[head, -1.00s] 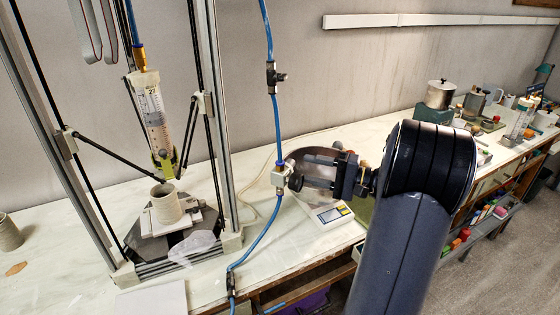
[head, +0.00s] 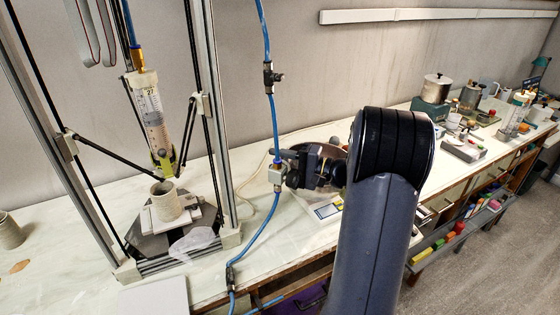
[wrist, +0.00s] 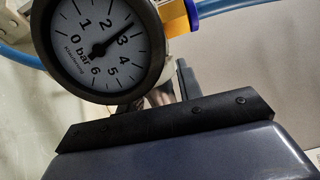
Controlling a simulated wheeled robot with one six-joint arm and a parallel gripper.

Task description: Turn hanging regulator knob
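The regulator (head: 277,175) is a small light block hanging inline on the blue hose. In the wrist view its round bar gauge (wrist: 92,48) fills the upper left, with the needle between 2 and 3. My gripper (head: 285,162) is right at the regulator, reaching in from the right. The fingertips overlap the regulator in the head view, and the knob is not clearly visible. In the wrist view the gauge hides the fingertips, so I cannot tell whether they are closed on the knob.
The blue hose (head: 272,110) runs vertically, with a black valve fitting (head: 271,77) above. A delta printer frame (head: 215,130) stands close on the left, with a clay pot (head: 167,203) on its bed. Pots and tools stand on the bench at right.

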